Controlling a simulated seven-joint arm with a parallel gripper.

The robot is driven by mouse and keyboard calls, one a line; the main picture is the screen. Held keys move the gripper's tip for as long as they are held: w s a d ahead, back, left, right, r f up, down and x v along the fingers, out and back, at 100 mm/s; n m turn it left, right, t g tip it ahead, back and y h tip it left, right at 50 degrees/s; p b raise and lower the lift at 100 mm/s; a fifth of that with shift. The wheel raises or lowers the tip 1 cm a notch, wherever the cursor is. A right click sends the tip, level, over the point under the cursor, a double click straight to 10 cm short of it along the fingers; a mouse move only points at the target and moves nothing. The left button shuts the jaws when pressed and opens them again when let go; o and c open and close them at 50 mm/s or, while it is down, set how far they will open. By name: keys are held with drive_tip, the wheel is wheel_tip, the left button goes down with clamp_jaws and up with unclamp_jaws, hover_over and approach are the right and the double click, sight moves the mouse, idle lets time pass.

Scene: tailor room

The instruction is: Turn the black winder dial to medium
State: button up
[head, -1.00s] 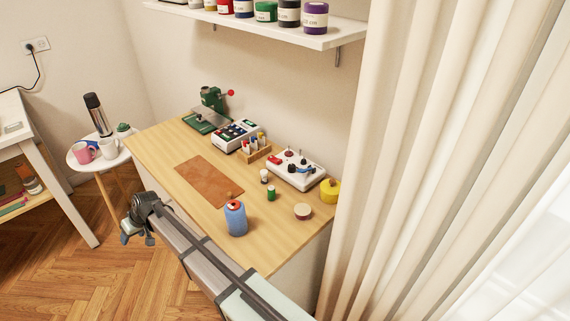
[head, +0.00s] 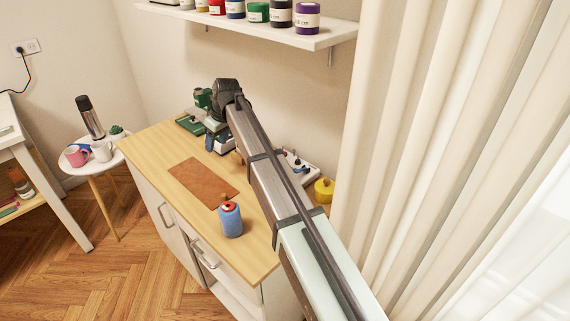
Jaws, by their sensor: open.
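A white unit with small knobs and levers (head: 310,172) sits at the back right of the wooden worktop, mostly hidden behind my arm. It looks like the winder, but I cannot make out a black dial on it. My gripper (head: 215,140) is over the back left of the worktop, in front of the green tool (head: 192,124). It is open and I see nothing between its fingers.
A brown leather mat (head: 198,180) and a blue can (head: 231,222) with a red top lie nearer the front. A yellow pot (head: 324,190) stands at the right edge. A shelf (head: 300,40) with jars hangs above. A curtain (head: 430,150) borders the right.

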drive_tip(key=d+r+m+g+h, duration=0.1)
drive_tip(key=d+r+g+h, duration=0.2)
drive_tip(key=d, duration=2.1)
drive_tip(key=shift+t, duration=0.6)
drive_tip(key=f, duration=0.4)
drive_tip(key=s+f, duration=0.1)
drive_tip(key=f, duration=0.7)
drive_tip(key=shift+s+a+f, duration=0.15)
drive_tip(key=shift+a, duration=0.25)
clamp_jaws()
